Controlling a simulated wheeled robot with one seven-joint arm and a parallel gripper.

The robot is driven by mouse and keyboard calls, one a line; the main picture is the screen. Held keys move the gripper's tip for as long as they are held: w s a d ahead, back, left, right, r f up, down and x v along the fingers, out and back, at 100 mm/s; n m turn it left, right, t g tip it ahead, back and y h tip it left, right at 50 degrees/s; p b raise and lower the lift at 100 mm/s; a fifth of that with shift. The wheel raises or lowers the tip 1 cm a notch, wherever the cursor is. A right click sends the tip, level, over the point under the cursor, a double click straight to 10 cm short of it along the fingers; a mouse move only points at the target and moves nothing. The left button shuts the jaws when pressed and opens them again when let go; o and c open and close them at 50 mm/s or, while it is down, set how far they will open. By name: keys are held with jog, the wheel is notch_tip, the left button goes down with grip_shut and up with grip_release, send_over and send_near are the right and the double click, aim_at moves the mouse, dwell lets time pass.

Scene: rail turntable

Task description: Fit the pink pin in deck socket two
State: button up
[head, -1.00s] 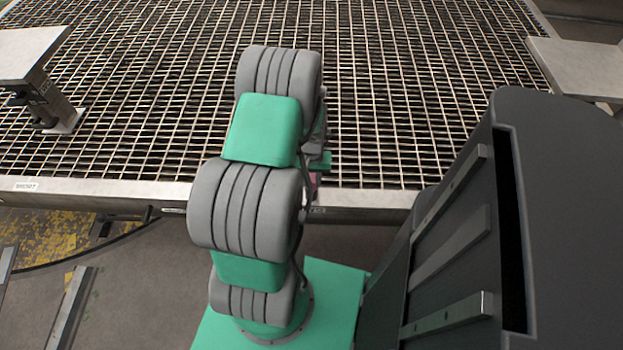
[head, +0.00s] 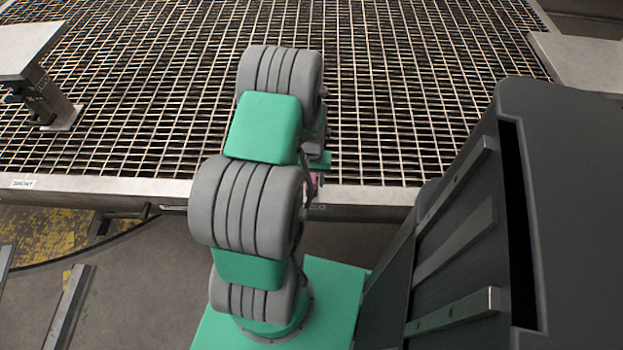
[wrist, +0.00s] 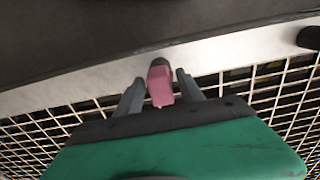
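The pink pin (wrist: 160,88) shows in the wrist view, between the two grey fingers of my gripper (wrist: 160,84), with its dark end away from the palm. The gripper appears shut on it, though the contact itself is hard to make out. In the head view a small bit of the pin (head: 316,181) shows beside my arm, over the near edge of the grating deck (head: 400,195). My arm hides most of the gripper there. In the wrist view the pin lies over the deck's pale metal rim (wrist: 90,83). No deck socket can be made out.
A dark cabinet-like body (head: 575,190) with metal strips stands close at the right. Metal platforms stand at the far left (head: 28,48) and far right (head: 585,65). The grating's middle is clear. A dark bracket (head: 125,213) sits under the rim at left.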

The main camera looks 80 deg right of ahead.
jog(key=shift+o, duration=0.5)
jog(key=shift+r, duration=0.1)
notch_tip(320, 180, up, 8)
jog(key=shift+f+p, duration=0.2)
jog(key=shift+p, duration=0.7)
